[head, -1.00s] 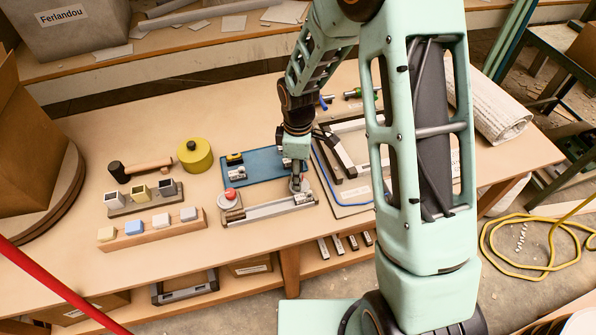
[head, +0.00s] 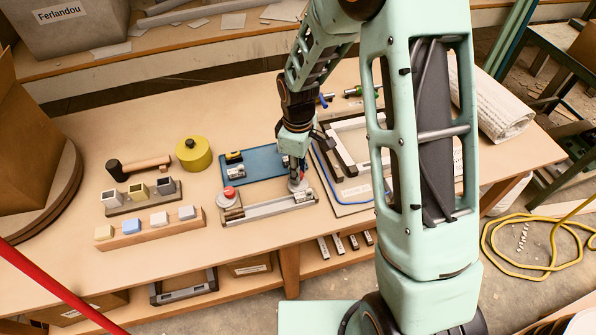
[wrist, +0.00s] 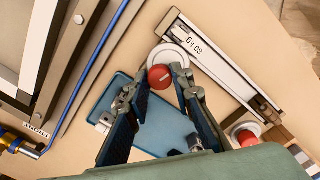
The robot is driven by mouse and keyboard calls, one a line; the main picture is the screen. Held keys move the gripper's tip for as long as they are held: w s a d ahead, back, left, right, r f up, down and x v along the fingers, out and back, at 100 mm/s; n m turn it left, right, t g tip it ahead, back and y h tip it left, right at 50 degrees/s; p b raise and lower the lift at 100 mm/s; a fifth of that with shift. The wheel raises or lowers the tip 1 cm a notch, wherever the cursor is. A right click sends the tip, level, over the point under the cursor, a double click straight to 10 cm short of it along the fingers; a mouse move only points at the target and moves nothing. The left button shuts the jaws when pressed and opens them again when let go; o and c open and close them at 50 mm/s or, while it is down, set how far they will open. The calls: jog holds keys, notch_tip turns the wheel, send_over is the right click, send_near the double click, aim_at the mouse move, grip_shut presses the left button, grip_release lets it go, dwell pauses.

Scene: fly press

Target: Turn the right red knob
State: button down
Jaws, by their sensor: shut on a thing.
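The right red knob (wrist: 160,77) is a round red cap with a pale line across it, over a white round base on the press fixture (wrist: 222,65). My gripper (wrist: 162,88) has one finger on each side of this knob and is shut on it. In the head view my gripper (head: 298,181) points down at the right end of the fixture (head: 262,209) and largely hides the right knob. The left red knob (head: 230,192) stands free on its pale round base; it also shows in the wrist view (wrist: 246,137).
A blue tray (head: 262,163) with small parts lies just behind the fixture. A framed panel (head: 350,190) with a blue cord is close to the right. Wooden block rack (head: 150,230), yellow-green pot (head: 194,153) and hammer (head: 142,167) are left. Bare bench lies between.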

jog(key=m+b, duration=0.1)
jog(key=m, duration=0.2)
jog(key=shift+m, duration=0.4)
jog(key=m+b, duration=0.1)
jog(key=m, duration=0.2)
jog(key=shift+m, duration=0.3)
jog(key=m+b, duration=0.1)
jog(key=m, duration=0.2)
jog(key=shift+m, duration=2.3)
jog(key=c, duration=1.7)
grip_release()
jog(key=shift+r, duration=0.15)
notch_tip(320, 180, up, 12)
jog(key=shift+f, duration=0.1)
